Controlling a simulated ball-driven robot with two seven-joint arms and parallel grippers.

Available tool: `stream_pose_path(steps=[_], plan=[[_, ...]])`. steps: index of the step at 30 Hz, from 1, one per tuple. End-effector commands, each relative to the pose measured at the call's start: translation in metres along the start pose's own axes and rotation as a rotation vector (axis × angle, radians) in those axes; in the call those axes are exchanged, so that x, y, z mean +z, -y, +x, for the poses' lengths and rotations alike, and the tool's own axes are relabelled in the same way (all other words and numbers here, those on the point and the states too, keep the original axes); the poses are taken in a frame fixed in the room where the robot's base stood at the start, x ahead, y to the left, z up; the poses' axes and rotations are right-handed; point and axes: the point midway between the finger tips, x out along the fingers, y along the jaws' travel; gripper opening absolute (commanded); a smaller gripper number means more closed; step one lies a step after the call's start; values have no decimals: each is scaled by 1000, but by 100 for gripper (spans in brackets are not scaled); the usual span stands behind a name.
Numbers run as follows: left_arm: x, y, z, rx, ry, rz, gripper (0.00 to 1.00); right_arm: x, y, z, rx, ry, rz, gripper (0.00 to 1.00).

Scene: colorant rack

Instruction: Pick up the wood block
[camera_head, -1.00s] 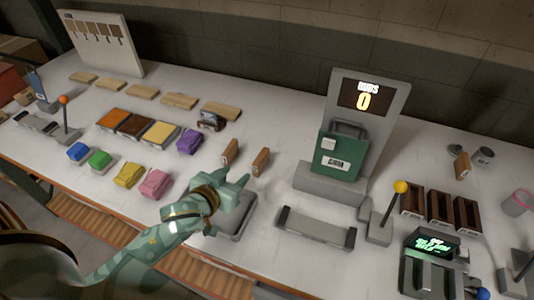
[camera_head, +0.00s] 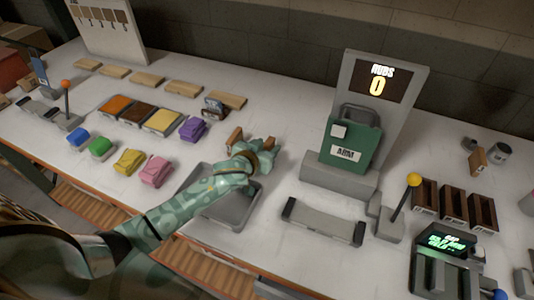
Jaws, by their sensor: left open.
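A small upright wood block (camera_head: 235,138) stands on the white table near the middle, just beyond the left side of my left gripper. A second, similar block that stood to its right is now mostly or wholly hidden by the hand. My left gripper (camera_head: 262,150) is open at these blocks, above the far edge of a grey tray (camera_head: 236,217). I cannot tell whether its fingers touch or surround a block. Another wood block (camera_head: 478,160) stands far right. My right gripper is not in view.
Flat wood planks (camera_head: 180,87) lie in a row behind coloured trays and blue, green, yellow and pink cloth-like bundles. A green machine (camera_head: 352,148) with a "RUBS 0" display stands right of the hand. A grey bar stand (camera_head: 323,222) sits in front of it.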

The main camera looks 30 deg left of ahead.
Motion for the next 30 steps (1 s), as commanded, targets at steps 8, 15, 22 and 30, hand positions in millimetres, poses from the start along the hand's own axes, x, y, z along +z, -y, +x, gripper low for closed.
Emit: stream_pose_path(steps=[8,15,22,30], plan=[[-1,0,1,0,0,0,28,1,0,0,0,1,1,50],[0,0,0,0,0,0,0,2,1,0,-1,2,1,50],[-3,0,-1,0,0,0,0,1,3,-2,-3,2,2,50],[-37,-4,-18,2,-3,-3,0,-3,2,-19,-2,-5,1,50]])
